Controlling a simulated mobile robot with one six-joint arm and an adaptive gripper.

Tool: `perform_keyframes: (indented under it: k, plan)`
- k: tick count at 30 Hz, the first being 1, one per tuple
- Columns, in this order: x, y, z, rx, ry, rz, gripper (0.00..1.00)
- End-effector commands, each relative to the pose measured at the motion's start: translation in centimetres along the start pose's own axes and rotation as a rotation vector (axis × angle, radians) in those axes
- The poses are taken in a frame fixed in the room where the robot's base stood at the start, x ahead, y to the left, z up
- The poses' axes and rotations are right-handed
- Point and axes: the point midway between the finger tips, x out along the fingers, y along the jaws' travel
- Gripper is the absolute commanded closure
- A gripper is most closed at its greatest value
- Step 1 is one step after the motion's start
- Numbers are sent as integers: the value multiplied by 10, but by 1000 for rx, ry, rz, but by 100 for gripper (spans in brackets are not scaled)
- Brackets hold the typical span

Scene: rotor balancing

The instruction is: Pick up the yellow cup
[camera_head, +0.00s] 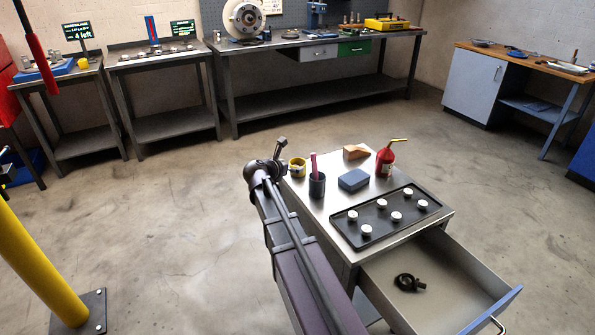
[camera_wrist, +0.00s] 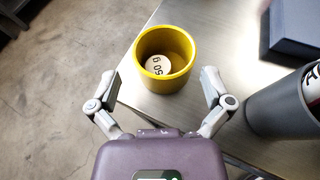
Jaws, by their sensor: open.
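In the wrist view the yellow cup (camera_wrist: 148,88) is seen from above, with a pale disc weight (camera_wrist: 158,65) marked 50 g lying inside. My gripper (camera_wrist: 162,84) is open, its two fingers spread to the left and right of the cup's near side, with visible gaps. In the head view my gripper (camera_head: 283,160) is beside the cup, partly hidden by my own wrist. Another small yellow cup-like item (camera_head: 83,63) stands on the far-left bench.
Close to the cup is a dark holder (camera_head: 317,187) with a pink stick in it. A blue block (camera_head: 353,180), wooden wedge (camera_head: 356,151), red oil can (camera_head: 385,162) and black tray (camera_head: 362,236) of white-topped weights share the cabinet. Its drawer (camera_head: 450,285) is open.

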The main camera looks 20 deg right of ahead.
Motion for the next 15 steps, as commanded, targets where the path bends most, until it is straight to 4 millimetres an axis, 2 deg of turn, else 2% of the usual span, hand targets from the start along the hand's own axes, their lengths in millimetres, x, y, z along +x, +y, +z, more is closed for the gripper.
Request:
perform_keyframes:
  k: [8,15]
  plan:
    - [4,-1,0,0,0,-2,0]
    - [28,-4,3,1,0,-3,0]
